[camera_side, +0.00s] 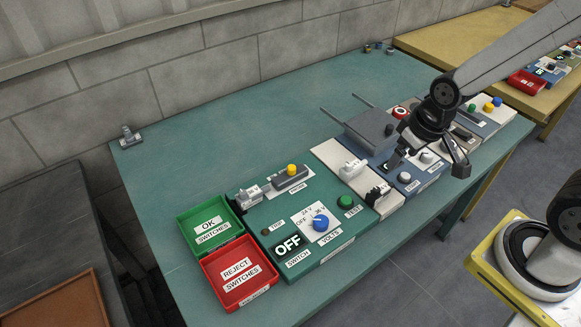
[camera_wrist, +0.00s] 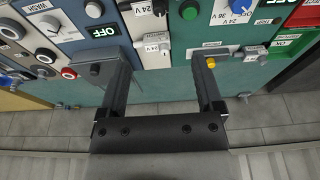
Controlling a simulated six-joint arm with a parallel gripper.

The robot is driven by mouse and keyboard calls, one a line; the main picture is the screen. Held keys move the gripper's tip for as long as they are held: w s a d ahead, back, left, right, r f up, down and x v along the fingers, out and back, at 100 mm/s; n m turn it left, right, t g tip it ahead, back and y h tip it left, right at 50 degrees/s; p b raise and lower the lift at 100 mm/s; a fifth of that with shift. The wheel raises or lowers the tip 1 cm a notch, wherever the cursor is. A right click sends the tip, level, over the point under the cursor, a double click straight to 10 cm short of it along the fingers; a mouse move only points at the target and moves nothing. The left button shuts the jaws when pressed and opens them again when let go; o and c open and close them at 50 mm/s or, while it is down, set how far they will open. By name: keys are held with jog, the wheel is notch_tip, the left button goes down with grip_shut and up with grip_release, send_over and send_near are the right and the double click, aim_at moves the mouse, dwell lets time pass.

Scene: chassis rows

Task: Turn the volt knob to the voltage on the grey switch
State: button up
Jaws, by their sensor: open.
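The blue volt knob (camera_side: 320,223) sits on a white plate on the green test panel (camera_side: 336,246), beside marks for OFF, 24 V and 36 V. Its pointer direction is too small to read surely. In the wrist view the knob (camera_wrist: 240,5) is cut by the top edge. A grey switch (camera_side: 248,198) sits at the panel's back left, beside the probe with a yellow button (camera_side: 292,169). In the wrist view the label on this grey switch (camera_wrist: 257,52) seems to read 36 V. My gripper (camera_side: 428,160) is open and empty, well right of the knob.
Green OK (camera_side: 209,238) and red REJECT (camera_side: 263,266) bins stand left. A white strip with a pale switch (camera_side: 353,168) and a black switch (camera_side: 377,193) lies between the panel and my gripper. Other panels stand right. The bench's back left is clear.

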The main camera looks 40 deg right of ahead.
jog(key=n+g, duration=0.2)
jog(key=n, duration=1.5)
send_over(321, 220)
jog(key=f, duration=0.5)
jog(key=d+f, duration=0.1)
jog(key=f, duration=0.2)
jog(key=shift+f, duration=0.2)
jog(key=shift+a+f+n+g, duration=0.3)
jog(key=shift+a+n, duration=0.2)
jog(key=shift+f, duration=0.2)
jog(key=shift+f, duration=3.7)
